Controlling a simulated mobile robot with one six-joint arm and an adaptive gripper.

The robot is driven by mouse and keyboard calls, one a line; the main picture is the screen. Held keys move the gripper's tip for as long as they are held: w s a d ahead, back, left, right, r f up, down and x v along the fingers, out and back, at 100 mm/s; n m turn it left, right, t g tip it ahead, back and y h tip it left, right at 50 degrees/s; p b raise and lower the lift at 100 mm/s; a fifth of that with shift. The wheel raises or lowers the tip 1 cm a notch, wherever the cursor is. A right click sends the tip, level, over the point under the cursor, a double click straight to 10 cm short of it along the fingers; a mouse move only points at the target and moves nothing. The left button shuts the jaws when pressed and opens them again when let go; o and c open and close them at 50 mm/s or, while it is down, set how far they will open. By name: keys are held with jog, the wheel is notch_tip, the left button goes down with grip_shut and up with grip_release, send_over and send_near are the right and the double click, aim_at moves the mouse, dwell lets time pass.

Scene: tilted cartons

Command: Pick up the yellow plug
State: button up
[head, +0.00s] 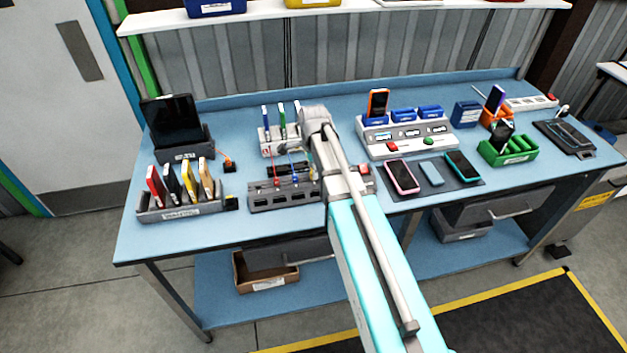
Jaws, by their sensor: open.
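A small yellow item (232,198), which may be the yellow plug, shows by a dark block at the right end of the grey card rack. It is too small to be sure. A thin yellow-orange piece (309,153) also shows beside red and blue leads above the grey slotted block (258,202), partly covered by my arm. My arm reaches over the bench to the right of that block. My gripper (316,117) is at the far end of the arm, with its fingers hard to make out; it is open and nothing shows held in it.
The rack (165,215) holds several coloured upright pieces, with a black tablet (172,122) behind it. An orange plug-like piece (228,163) lies nearby. A button console (385,148), phones on a dark mat (432,180) and a green holder (510,152) stand right. The front bench strip is clear.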

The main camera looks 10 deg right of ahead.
jog(key=shift+f+b, duration=0.75)
jog(key=shift+f, duration=0.35)
grip_shut()
